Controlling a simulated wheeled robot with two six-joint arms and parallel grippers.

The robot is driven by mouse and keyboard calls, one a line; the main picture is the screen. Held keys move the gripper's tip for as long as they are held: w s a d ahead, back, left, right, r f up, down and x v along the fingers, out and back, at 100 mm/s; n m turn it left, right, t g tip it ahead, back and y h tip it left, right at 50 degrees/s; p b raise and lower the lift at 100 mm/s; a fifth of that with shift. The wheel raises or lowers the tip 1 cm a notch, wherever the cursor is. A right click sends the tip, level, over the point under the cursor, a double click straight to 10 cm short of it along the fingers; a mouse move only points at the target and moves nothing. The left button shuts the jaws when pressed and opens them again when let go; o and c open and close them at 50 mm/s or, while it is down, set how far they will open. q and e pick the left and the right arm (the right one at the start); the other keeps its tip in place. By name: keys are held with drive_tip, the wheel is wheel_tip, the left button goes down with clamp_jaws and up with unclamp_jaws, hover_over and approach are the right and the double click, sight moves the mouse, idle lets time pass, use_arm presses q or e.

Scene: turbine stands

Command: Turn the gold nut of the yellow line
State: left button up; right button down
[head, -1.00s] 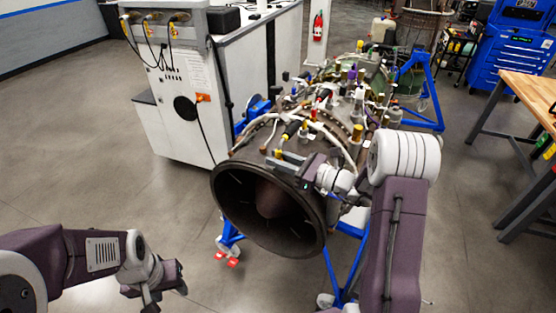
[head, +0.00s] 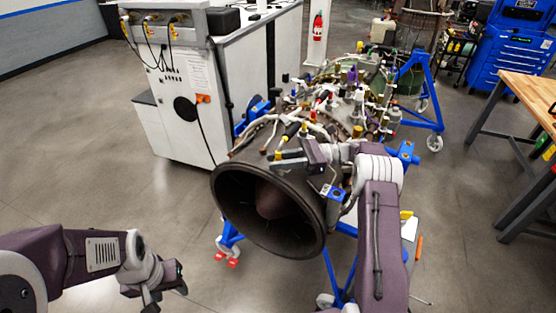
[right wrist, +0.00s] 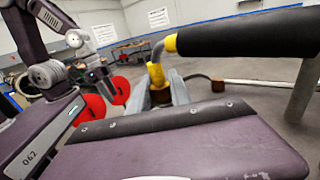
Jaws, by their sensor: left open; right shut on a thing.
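The yellow line is a black hose (right wrist: 250,35) with yellow ends. Its bent yellow fitting (right wrist: 156,74) stands upright in the right wrist view. My right gripper (right wrist: 162,97) is shut at the foot of this fitting, on the gold nut, which is mostly hidden between the fingers. In the head view my right gripper (head: 282,158) reaches in from the right over the front rim of the turbine (head: 228,170), close to the yellow fitting (head: 278,155). My left gripper (head: 172,285) is open and empty, low on the left, well away from the turbine.
Several pipes and fittings crowd the turbine's top. The turbine rests on a blue stand (head: 338,270). A white cabinet (head: 180,110) stands behind left, a wooden bench (head: 530,90) at right. The floor at left is clear.

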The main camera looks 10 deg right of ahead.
drive_tip(key=shift+r+g, duration=0.1)
drive_tip(key=shift+g, duration=0.2)
drive_tip(key=c, duration=1.2)
unclamp_jaws()
